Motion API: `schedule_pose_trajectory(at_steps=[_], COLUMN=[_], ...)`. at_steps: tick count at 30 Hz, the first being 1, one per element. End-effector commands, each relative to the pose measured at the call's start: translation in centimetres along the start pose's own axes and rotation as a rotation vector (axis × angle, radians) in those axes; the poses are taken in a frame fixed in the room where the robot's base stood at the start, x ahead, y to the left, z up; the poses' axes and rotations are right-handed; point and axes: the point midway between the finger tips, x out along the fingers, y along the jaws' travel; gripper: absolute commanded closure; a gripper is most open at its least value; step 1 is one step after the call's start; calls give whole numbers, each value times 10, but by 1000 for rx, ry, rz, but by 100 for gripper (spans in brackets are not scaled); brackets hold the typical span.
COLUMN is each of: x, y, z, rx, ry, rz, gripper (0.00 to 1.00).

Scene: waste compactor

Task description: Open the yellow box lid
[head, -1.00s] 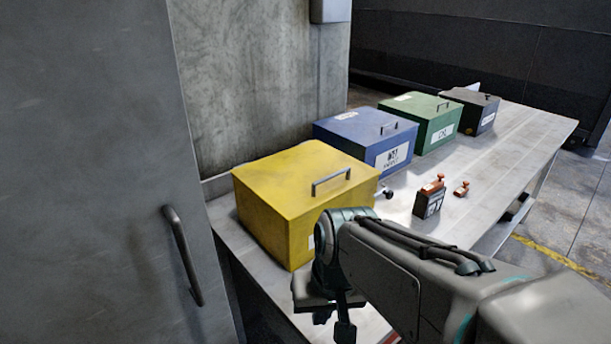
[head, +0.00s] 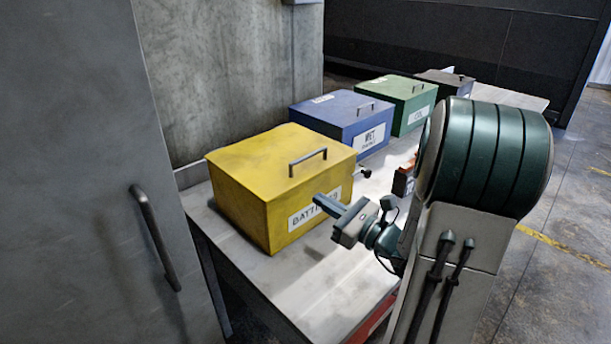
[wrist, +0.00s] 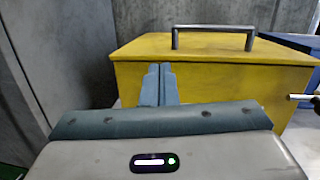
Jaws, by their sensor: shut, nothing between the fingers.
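The yellow box (head: 262,214) stands on the table's near end, its front label reading as batteries. Its lid (head: 270,155) is shut, with a grey bar handle (head: 308,160) on top. The box also fills the upper middle of the wrist view (wrist: 215,85), with its handle (wrist: 214,32) along the lid's top. My gripper (head: 320,201) is shut and empty, just in front of the box's labelled face and lower than the lid. In the wrist view its joined fingertips (wrist: 159,68) point at the front face, left of the handle. I cannot tell if they touch the box.
Blue (head: 335,128), green (head: 402,95) and dark (head: 447,84) boxes stand behind on the same table (head: 300,285). My arm hides part of the table. A grey cabinet door with a handle (head: 156,238) is at left. A concrete wall (head: 235,80) rises behind.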

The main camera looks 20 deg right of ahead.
Motion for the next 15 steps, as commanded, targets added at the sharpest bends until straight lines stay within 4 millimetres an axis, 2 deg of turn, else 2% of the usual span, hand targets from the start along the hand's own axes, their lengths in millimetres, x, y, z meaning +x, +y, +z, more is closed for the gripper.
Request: schedule_pose_trajectory(at_steps=[1,3,7,15], x=[-6,-11,-7,39], y=[-13,-24,-32,-37], z=[-2,-2,0,3], rx=[21,36,45,45], ry=[-20,-41,-55,-55], rz=[-51,-97,-126,-123], gripper=[100,100,100,100])
